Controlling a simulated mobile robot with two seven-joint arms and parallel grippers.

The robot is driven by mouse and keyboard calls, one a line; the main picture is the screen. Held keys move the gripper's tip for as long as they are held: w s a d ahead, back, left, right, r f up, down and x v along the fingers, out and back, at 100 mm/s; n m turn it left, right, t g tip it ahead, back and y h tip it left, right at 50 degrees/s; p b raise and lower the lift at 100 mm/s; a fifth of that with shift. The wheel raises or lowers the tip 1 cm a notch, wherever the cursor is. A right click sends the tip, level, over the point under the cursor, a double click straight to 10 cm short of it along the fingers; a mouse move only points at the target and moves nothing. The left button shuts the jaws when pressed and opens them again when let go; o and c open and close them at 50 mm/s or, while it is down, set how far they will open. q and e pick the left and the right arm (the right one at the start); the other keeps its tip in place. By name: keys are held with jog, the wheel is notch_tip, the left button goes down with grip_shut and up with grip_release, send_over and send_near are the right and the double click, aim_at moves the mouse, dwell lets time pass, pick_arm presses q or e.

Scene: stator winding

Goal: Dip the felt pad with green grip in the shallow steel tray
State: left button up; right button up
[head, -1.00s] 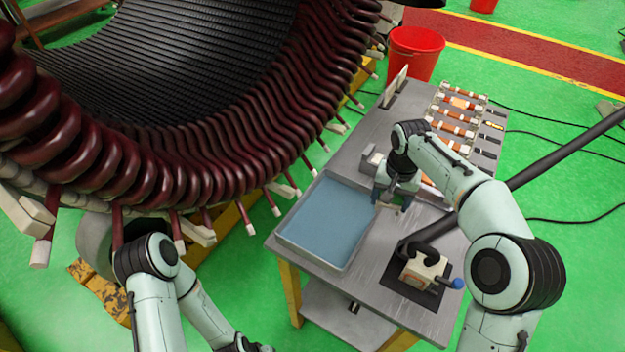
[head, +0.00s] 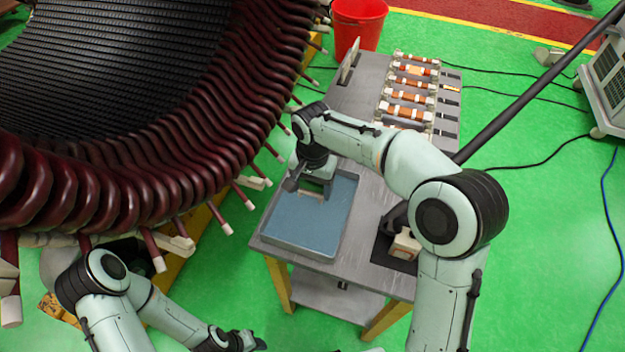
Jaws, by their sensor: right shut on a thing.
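The shallow steel tray (head: 345,215) lies on the near left part of the grey table, with a flat blue-grey surface inside it. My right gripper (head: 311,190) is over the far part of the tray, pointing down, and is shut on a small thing. I take this to be the felt pad, but it is mostly hidden by the gripper and its green grip cannot be made out. Whether it touches the blue-grey surface I cannot tell. My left gripper (head: 238,342) is low at the bottom edge, away from the table; its jaws are not clear.
The large stator (head: 130,110) with dark red coils fills the upper left, its lead ends close to the table. Several orange-wound parts (head: 410,97) lie on the table's far right. A white block (head: 404,245) stands right of the tray, partly behind my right arm. A red bucket (head: 358,28) stands behind.

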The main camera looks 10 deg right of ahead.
notch_tip(320, 180, down, 8)
jog(key=b, duration=0.3)
jog(key=shift+r+b, duration=0.1)
jog(key=shift+b, duration=0.3)
pick_arm(q)
jog(key=s+f, duration=0.3)
jog(key=f, duration=0.2)
jog(key=shift+s+f, duration=0.2)
jog(key=shift+s, duration=0.1)
pick_arm(e)
jog(key=shift+w, duration=0.1)
dwell(0.7)
jog(key=shift+r+p, duration=1.65)
jog(key=shift+r, duration=1.35)
jog(key=shift+r+p, duration=1.25)
jog(key=shift+r, duration=1.35)
pick_arm(q)
jog(key=w+r, duration=0.5)
jog(key=r, duration=0.2)
jog(key=shift+w+r, duration=0.2)
jog(key=shift+w, duration=0.2)
pick_arm(e)
jog(key=shift+f, duration=0.1)
pick_arm(q)
jog(key=shift+s, duration=0.1)
